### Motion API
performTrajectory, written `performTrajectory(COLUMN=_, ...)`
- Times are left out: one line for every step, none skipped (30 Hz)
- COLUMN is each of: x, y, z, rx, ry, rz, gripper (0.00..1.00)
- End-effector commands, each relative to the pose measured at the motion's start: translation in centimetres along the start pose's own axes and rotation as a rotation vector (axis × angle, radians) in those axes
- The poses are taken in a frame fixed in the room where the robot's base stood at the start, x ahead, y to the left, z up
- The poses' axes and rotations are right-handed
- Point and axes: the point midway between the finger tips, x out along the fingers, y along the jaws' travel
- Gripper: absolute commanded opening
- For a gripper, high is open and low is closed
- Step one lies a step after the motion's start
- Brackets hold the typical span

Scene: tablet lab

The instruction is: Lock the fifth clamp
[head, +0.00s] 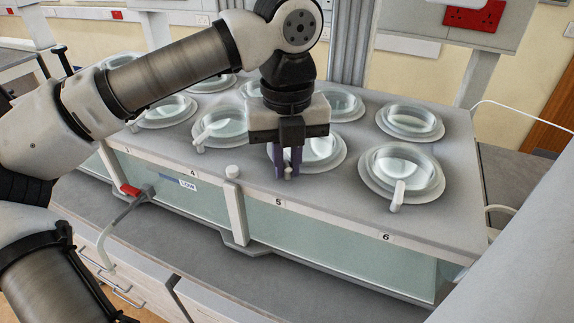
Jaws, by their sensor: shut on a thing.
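My gripper (288,165) points down over the position labelled 5 (278,202), at the front of the grey bench unit. Its two dark purple fingers are shut on a small pale clamp handle (288,172), of which only the lower end shows. The round clear lid of the fifth clamp (325,150) is behind the fingers and partly covered by the gripper. The sixth clamp (403,173) is at the right, its pale handle pointing to the front. Whether the fifth clamp is locked cannot be told.
Several other round lids stand in two rows, including the fourth clamp (217,130) to the left. A red-ended lever (130,190) is at the front left. A grey panel edge fills the lower right.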

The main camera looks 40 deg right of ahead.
Motion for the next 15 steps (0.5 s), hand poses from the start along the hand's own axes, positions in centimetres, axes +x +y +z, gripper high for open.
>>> performTrajectory(x=0.19, y=0.00, z=0.07, rx=0.040, ry=-0.004, rz=-0.001, gripper=0.00)
performTrajectory(x=0.18, y=0.00, z=0.07, rx=0.069, ry=-0.004, rz=-0.001, gripper=0.00)
performTrajectory(x=0.16, y=0.00, z=0.07, rx=0.108, ry=-0.004, rz=-0.001, gripper=0.00)
performTrajectory(x=0.15, y=0.00, z=0.07, rx=0.136, ry=-0.004, rz=-0.001, gripper=0.00)
performTrajectory(x=0.13, y=0.00, z=0.06, rx=0.165, ry=-0.004, rz=-0.001, gripper=0.00)
performTrajectory(x=0.11, y=-0.01, z=0.05, rx=0.203, ry=-0.004, rz=-0.001, gripper=0.00)
performTrajectory(x=0.10, y=-0.01, z=0.04, rx=0.232, ry=-0.003, rz=-0.001, gripper=0.00)
performTrajectory(x=0.09, y=-0.01, z=0.05, rx=0.260, ry=-0.003, rz=-0.001, gripper=0.00)
performTrajectory(x=0.07, y=-0.01, z=0.05, rx=0.297, ry=-0.003, rz=-0.001, gripper=0.00)
performTrajectory(x=0.06, y=-0.01, z=0.06, rx=0.325, ry=-0.003, rz=-0.001, gripper=0.00)
performTrajectory(x=0.05, y=-0.01, z=0.07, rx=0.352, ry=-0.003, rz=-0.001, gripper=0.00)
performTrajectory(x=0.03, y=-0.01, z=0.08, rx=0.387, ry=-0.003, rz=-0.001, gripper=0.00)
performTrajectory(x=0.02, y=-0.01, z=0.08, rx=0.413, ry=-0.004, rz=-0.001, gripper=0.00)
performTrajectory(x=0.01, y=-0.01, z=0.08, rx=0.439, ry=-0.004, rz=-0.001, gripper=0.00)
performTrajectory(x=0.00, y=-0.01, z=0.08, rx=0.472, ry=-0.004, rz=-0.001, gripper=0.00)
